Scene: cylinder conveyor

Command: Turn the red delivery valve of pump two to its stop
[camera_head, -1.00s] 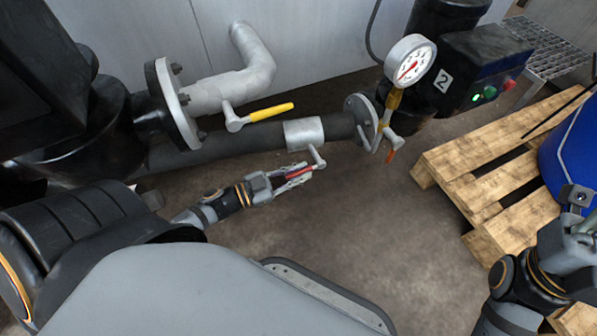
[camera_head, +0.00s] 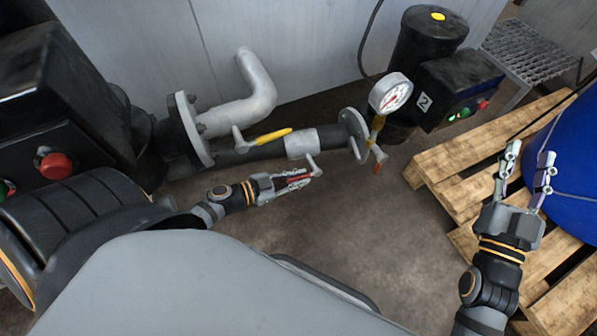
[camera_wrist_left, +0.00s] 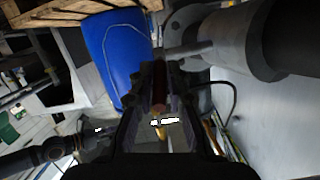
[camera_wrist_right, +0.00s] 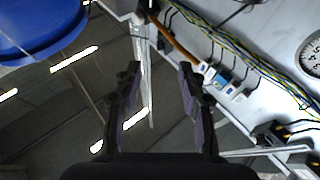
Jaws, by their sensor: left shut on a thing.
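The red valve handle (camera_head: 297,178) points left from its grey stem, beside the grey collar (camera_head: 301,143) on the dark pipe. My left gripper (camera_head: 299,181) is shut on this handle, with fingers on both sides of it. In the left wrist view the handle (camera_wrist_left: 160,75) shows dark red between the fingers, partly hidden by them. Pump two (camera_head: 455,88) stands at the back right with a "2" plate. Its gauge (camera_head: 391,94) is in front. My right gripper (camera_head: 528,157) is open and empty, raised in front of the blue drum.
A yellow lever (camera_head: 272,136) lies above the dark pipe. A small orange-red lever (camera_head: 377,168) hangs below the gauge. A blue drum (camera_head: 570,175) stands on a wooden pallet (camera_head: 440,155) at right. A red button (camera_head: 56,165) is at left. The floor between is clear.

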